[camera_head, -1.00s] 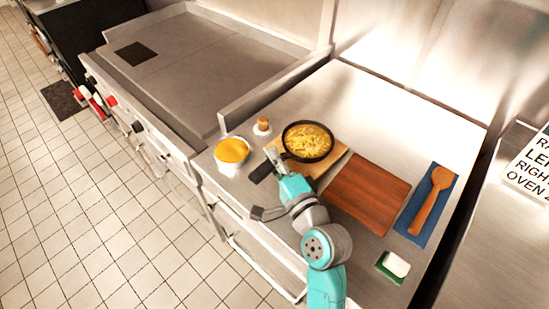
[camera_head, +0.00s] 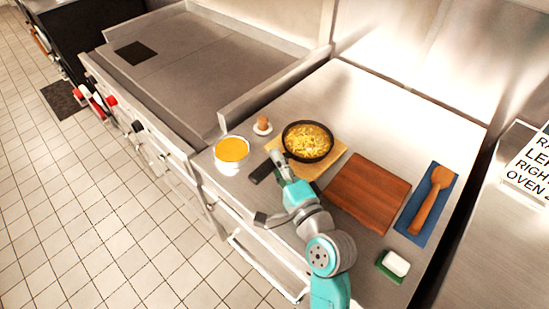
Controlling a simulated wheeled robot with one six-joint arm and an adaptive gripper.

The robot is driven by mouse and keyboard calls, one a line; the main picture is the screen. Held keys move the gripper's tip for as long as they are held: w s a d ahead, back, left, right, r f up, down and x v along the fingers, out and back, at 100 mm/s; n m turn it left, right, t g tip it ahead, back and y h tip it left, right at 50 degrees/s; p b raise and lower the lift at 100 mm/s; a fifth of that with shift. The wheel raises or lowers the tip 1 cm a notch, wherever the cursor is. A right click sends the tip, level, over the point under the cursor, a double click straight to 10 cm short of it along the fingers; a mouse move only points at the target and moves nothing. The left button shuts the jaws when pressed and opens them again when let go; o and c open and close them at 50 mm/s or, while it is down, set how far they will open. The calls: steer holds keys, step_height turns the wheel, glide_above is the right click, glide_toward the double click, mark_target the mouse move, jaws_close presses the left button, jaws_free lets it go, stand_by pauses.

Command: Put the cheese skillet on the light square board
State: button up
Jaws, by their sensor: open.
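The cheese skillet (camera_head: 307,141) is a dark round pan filled with yellow shredded cheese. It sits on the light square board (camera_head: 332,160), towards the board's back left, with part of the board showing to its right and front. Its dark handle (camera_head: 262,171) points to the front left, past the board's edge. My gripper (camera_head: 277,156) is open, close to the handle near the pan's left rim. The picture is too small to tell whether the fingers touch the handle. My gripper and wrist hide part of the handle and the board's front.
A brown wooden board (camera_head: 368,195) lies to the right. A pot of orange food (camera_head: 232,150) and an egg-like item (camera_head: 263,124) stand left. The counter behind is clear.

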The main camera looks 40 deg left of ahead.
steer(key=v, duration=1)
steer(key=shift+d, duration=0.2)
